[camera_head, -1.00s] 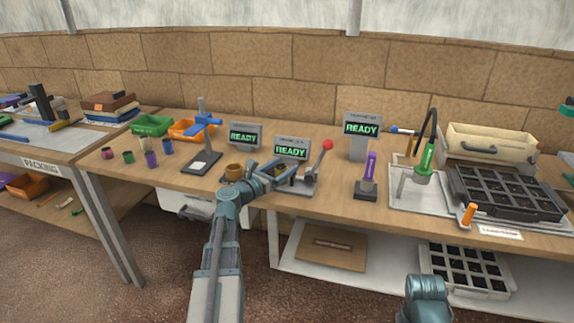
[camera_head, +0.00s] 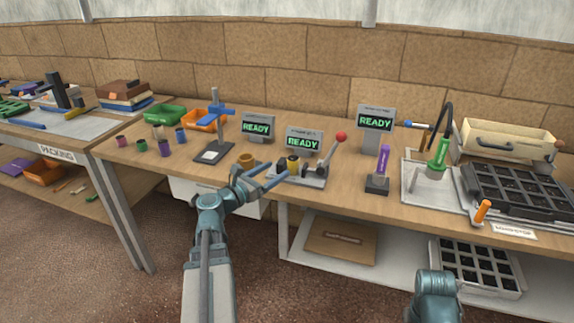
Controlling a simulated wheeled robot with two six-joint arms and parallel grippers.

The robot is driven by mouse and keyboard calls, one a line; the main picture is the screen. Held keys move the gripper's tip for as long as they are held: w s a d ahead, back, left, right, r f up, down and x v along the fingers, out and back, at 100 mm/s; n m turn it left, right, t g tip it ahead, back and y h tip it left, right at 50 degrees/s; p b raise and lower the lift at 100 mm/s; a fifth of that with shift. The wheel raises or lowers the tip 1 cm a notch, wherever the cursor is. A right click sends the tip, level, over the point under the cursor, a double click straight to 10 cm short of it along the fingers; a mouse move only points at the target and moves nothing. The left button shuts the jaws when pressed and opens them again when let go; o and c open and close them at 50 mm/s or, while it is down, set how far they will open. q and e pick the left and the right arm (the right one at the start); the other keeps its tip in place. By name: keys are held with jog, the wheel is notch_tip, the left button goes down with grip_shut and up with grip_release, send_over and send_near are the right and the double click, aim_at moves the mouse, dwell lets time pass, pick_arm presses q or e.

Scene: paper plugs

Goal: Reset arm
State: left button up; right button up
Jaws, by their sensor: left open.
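My left gripper (camera_head: 275,173) is open, its two blue-grey fingers apart with nothing seen between them. It is over the front edge of the bench, just left of a small press with a red-knobbed lever (camera_head: 328,155). A dark and yellow cylindrical piece (camera_head: 292,164) stands on the press, just beyond the fingertips. A teal part of my right arm (camera_head: 436,295) shows at the bottom right; its gripper is not in view.
A brown ring-shaped piece (camera_head: 247,160) lies just behind my left gripper. A scale-like stand with a blue arm (camera_head: 214,122), several small coloured cups and three READY screens (camera_head: 304,143) stand on the bench. A black tray (camera_head: 512,192) is at right.

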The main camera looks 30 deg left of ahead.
pick_arm(q)
jog(key=d+m+g+h+p, duration=0.1)
jog(key=d+m, duration=0.1)
jog(key=d, duration=0.2)
jog(key=w+d+m+g+h+p, duration=0.1)
jog(key=d+m+p, duration=0.1)
jog(key=d+m, duration=0.1)
jog(key=w+d+m+g+h+p, duration=0.1)
jog(key=d+m+g+p, duration=0.1)
jog(key=d, duration=0.3)
jog(key=shift+w+d+h, duration=0.1)
jog(key=shift+d+h, duration=0.1)
jog(key=shift+h, duration=0.1)
jog(key=s+d+f+m+g+h+p, duration=0.1)
jog(key=s+d+f+m+g+p, duration=0.15)
jog(key=d+m+g+p, duration=0.7)
jog(key=s+d+r+m+g+y+p, duration=0.2)
jog(key=s+d+m+y+p, duration=0.2)
jog(key=s+d+m, duration=0.3)
jog(key=s+d+r+m+g+y+p, duration=0.2)
jog(key=s+d+m+y+p, duration=0.3)
jog(key=m, duration=0.9)
jog(key=s+d, duration=0.3)
jog(key=d, duration=0.1)
jog(key=shift+s+r+g, duration=0.2)
jog(key=shift+s+g, duration=0.05)
jog(key=shift+g, duration=0.1)
